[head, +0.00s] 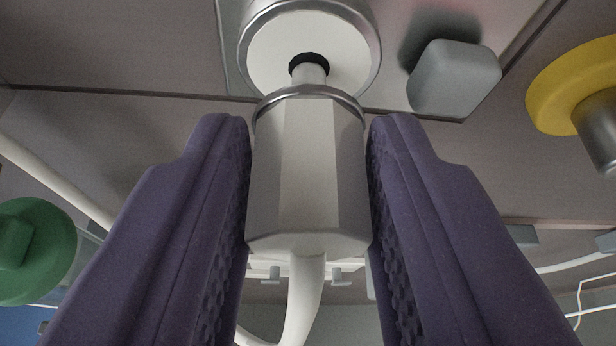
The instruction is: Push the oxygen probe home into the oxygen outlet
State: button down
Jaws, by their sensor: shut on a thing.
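The oxygen probe (306,170) is a pale hexagonal body with a metal collar and a narrow tip at its far end. My gripper (308,150) has two purple ridged fingers, shut on the probe's left and right sides. The oxygen outlet (268,58) is a white round face with a metal rim and a dark central hole. The probe's tip (311,73) points at the hole and overlaps its lower part. The tip seems at or just inside the hole; I cannot tell how deep. The probe's collar stands apart from the outlet face. A white hose (304,290) hangs from the probe's rear.
A grey block (454,78) sticks out of the panel right of the outlet. A yellow round fitting (572,82) with a metal stem is farther right. A green round knob (36,250) is at the lower left. A pale tube (50,180) runs along the left.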

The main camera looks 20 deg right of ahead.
jog(key=shift+w, duration=0.15)
jog(key=shift+w, duration=0.65)
jog(key=shift+w, duration=0.4)
jog(key=c, duration=0.7)
grip_release()
jog(key=shift+o, duration=0.2)
